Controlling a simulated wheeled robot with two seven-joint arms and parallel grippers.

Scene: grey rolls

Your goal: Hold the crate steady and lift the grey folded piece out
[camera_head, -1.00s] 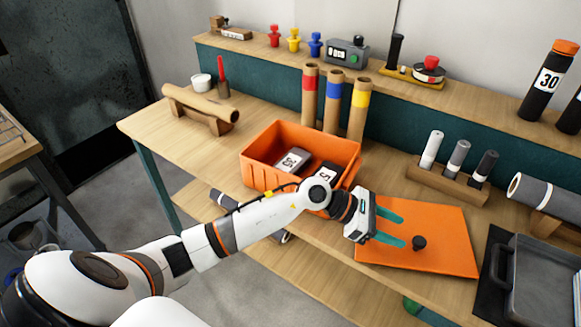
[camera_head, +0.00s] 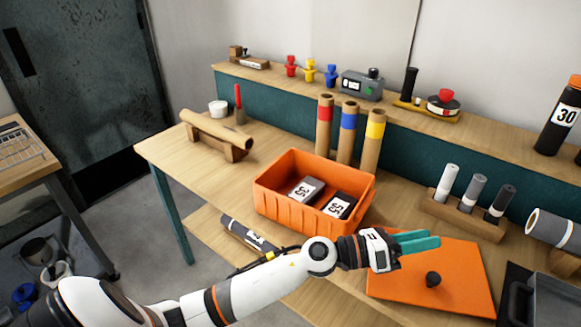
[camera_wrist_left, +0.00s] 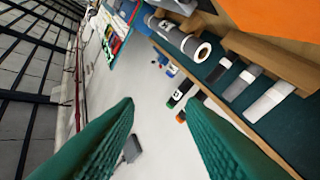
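The orange crate (camera_head: 283,208) stands open on the wooden table. Inside it a grey folded piece (camera_head: 316,184) labelled 35 lies at the left, beside a dark folded piece (camera_head: 346,196) with a white number label. My left gripper (camera_head: 434,240) is right of the crate, above the orange lid, with its teal fingers seen nearly edge-on. In the left wrist view its fingers (camera_wrist_left: 160,104) stand apart with nothing between them. The crate and both folded pieces are out of that view. My right gripper is in neither view.
The orange lid (camera_head: 455,283) with a black knob lies right of the crate. Three banded tubes (camera_head: 348,133) stand behind the crate. A rack with three small rolls (camera_head: 473,190) is at the right. A brown roll (camera_head: 216,129) rests on a stand at the left.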

